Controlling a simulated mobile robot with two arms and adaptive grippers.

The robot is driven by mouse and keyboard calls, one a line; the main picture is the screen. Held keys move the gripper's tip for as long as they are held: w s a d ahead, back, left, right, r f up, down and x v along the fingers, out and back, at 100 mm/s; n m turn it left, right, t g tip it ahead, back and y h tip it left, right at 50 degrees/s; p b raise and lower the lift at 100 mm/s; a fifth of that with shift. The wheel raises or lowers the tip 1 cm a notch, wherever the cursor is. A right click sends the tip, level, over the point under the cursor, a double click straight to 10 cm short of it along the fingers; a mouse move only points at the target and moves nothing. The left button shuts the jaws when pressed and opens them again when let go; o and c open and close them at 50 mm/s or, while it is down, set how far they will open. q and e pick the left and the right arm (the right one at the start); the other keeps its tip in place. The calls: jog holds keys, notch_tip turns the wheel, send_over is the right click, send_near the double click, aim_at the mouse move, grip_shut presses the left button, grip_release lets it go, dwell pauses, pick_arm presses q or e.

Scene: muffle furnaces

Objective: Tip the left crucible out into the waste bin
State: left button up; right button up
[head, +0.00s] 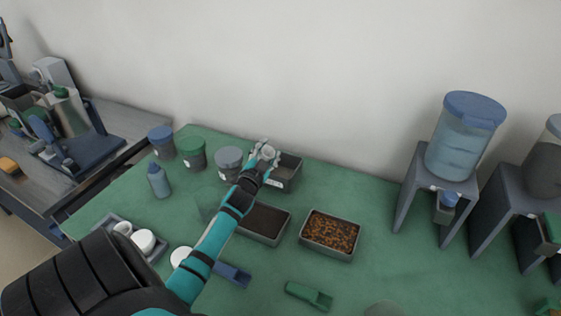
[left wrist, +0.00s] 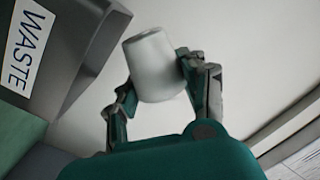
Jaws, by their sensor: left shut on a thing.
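My left gripper (head: 262,157) is shut on a small white crucible (head: 266,152), which it holds over the left back part of the grey waste bin (head: 291,184). In the left wrist view the crucible (left wrist: 156,66) sits between the two fingers (left wrist: 160,85), leaning in the picture. Its inside is hidden there, so I cannot tell whether anything is in it. The bin's wall with the WASTE label (left wrist: 24,52) is at the upper left of that view. My right gripper is not in view.
Grey, green and blue lidded jars (head: 191,152) stand left of the bin. A dark-filled tray (head: 264,240) and a brown-filled tray (head: 330,254) lie in front. A grey tray (head: 155,254) with white pieces is at left. The green mat (head: 375,215) is clear right of the trays.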

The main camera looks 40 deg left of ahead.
pick_arm(q)
jog(key=shift+a+r+n, duration=0.1)
jog(key=shift+r+n, duration=0.1)
jog(key=shift+n, duration=0.3)
jog(key=shift+f, duration=0.1)
jog(key=shift+n, duration=0.4)
jog(key=shift+n+p, duration=0.6)
jog(key=shift+n, duration=0.8)
jog(key=shift+a+n, duration=0.1)
jog(key=shift+n, duration=0.4)
jog(key=shift+f+n+p, duration=0.15)
jog(key=shift+n+p, duration=0.2)
jog(key=shift+n, duration=0.15)
jog(key=shift+s, duration=0.1)
